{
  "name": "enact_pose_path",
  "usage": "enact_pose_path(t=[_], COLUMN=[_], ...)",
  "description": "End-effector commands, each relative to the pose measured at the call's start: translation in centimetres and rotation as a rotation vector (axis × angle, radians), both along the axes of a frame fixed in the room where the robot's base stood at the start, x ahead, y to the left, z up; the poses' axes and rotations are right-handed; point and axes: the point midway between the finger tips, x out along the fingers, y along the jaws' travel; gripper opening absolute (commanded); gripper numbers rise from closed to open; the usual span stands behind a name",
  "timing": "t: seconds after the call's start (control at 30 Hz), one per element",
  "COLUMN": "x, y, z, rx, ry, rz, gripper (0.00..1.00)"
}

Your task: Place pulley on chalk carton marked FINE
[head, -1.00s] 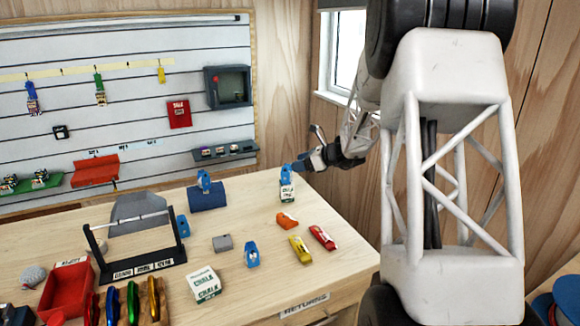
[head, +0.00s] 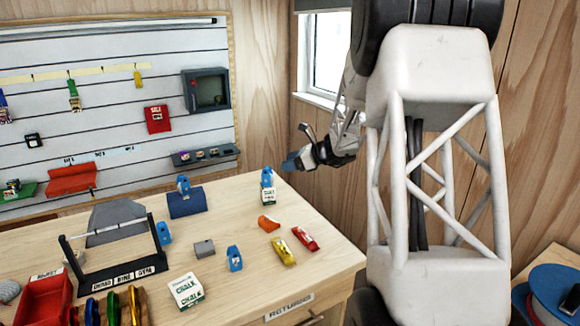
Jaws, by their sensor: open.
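A blue pulley (head: 267,177) sits upright on top of a small white and green chalk carton (head: 268,196) near the far right corner of the workbench. The carton's lettering is too small to read surely. My gripper (head: 291,161) is open and empty, above and to the right of that pulley, with a gap between them. A larger chalk carton (head: 186,290) lies near the front edge. Other blue pulleys are on the bench: one on a dark blue block (head: 186,204), one beside the black rack (head: 164,233), and one in the middle (head: 235,259).
An orange item (head: 268,223), a yellow item (head: 283,252) and a red item (head: 305,238) lie right of centre. A grey block (head: 204,248), a black rack frame (head: 118,272) and a red tray (head: 48,298) stand further left. A window and wooden wall are behind my arm.

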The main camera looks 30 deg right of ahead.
Motion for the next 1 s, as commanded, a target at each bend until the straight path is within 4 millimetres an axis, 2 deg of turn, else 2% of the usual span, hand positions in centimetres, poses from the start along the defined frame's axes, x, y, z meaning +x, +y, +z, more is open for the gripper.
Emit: enact_pose_path(t=[0.23, 0.37, 0.47, 0.67, 0.8, 1.0], x=[-0.2, -0.8, -1.8, -5.4, -8.9, -14.1], y=[0.3, 1.6, 3.4, 8.7, 12.7, 17.6], z=[0.1, 0.7, 1.3, 3.2, 4.3, 5.5], rx=[-0.008, -0.042, -0.091, -0.247, -0.376, -0.558], ry=[-0.001, -0.008, -0.017, -0.053, -0.087, -0.144], rz=[0.007, 0.039, 0.086, 0.239, 0.371, 0.565], gripper=[0.58, 0.58, 0.58, 0.58, 0.58, 0.58])
